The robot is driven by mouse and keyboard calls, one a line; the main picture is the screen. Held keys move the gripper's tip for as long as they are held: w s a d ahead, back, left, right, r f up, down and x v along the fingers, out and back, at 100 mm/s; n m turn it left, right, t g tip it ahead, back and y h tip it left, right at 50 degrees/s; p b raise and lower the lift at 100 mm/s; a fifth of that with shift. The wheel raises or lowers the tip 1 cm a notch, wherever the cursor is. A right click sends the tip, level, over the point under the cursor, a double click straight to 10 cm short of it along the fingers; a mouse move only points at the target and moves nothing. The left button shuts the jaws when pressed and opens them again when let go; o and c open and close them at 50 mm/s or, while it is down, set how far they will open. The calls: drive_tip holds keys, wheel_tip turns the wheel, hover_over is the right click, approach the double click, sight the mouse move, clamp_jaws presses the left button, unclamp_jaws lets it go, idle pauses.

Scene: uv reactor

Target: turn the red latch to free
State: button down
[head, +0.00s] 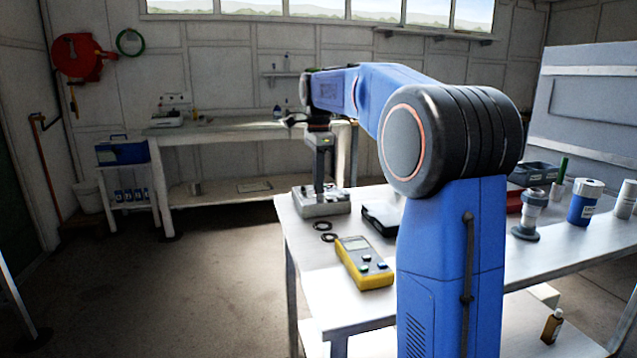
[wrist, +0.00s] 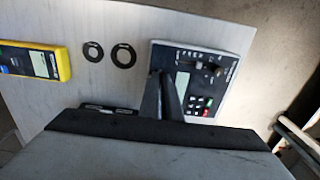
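I cannot make out a red latch for certain in either view. A red thing (head: 514,202) shows at the right edge of my arm on the table, mostly hidden, and I cannot tell what it is. My gripper (head: 320,184) points down over a grey instrument box (head: 323,208) at the table's far left corner. In the wrist view, its dark fingers (wrist: 163,98) overlap the left side of this box (wrist: 222,60), which has a pale screen, small knobs and buttons. The fingers look close together, with nothing clearly between them. Whether they touch the box is unclear.
A yellow meter (head: 364,263) and two black rings (head: 325,231) lie on the metal table (head: 335,300). A black case (head: 381,217) is beside my arm. A grey flanged fitting (head: 530,215) and a blue jar (head: 584,203) stand at right. Open floor lies left.

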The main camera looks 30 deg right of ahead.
drive_tip(key=n, duration=0.4)
drive_tip(key=shift+n, duration=0.4)
drive_tip(key=n, duration=0.5)
drive_tip(key=shift+w+n, duration=0.1)
drive_tip(key=shift+n, duration=0.2)
drive_tip(key=n, duration=0.3)
drive_tip(key=shift+n, duration=0.3)
drive_tip(key=shift+a+n, duration=0.1)
drive_tip(key=shift+n, duration=1.8)
drive_tip(key=c, duration=2)
unclamp_jaws()
